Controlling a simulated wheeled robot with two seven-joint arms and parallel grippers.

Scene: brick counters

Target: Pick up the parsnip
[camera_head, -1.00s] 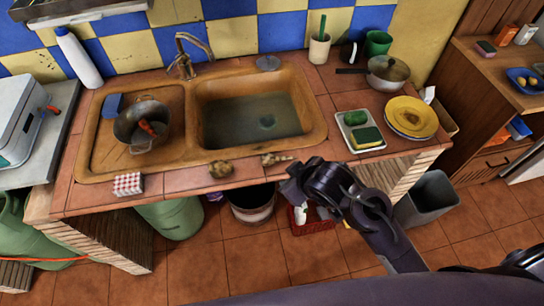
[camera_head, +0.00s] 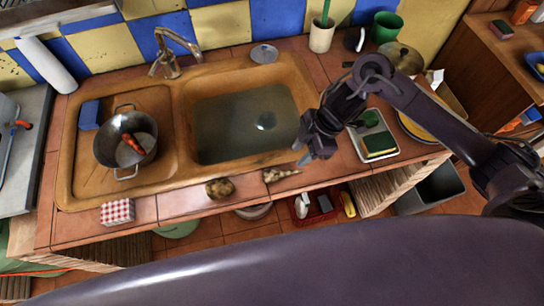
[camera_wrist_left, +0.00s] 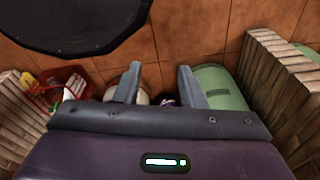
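The parsnip (camera_head: 281,174) is a small, pale, mottled tapering piece lying on the front tiled edge of the counter, just below the sink basin. My right gripper (camera_head: 303,157) hangs over the basin's front right corner, slightly above and to the right of the parsnip, apart from it in the picture. Its fingers are too small and dark to tell whether they are open. My left gripper (camera_wrist_left: 158,85) shows in the left wrist view with its two fingers apart and nothing between them. It is not seen in the head view.
A brown potato-like lump (camera_head: 219,188) lies left of the parsnip, and a red checkered box (camera_head: 117,211) further left. The sink (camera_head: 183,120) holds water. A white tray (camera_head: 392,150) with a sponge (camera_head: 380,145) stands right of my right gripper. A pot (camera_head: 108,150) sits on the drainboard.

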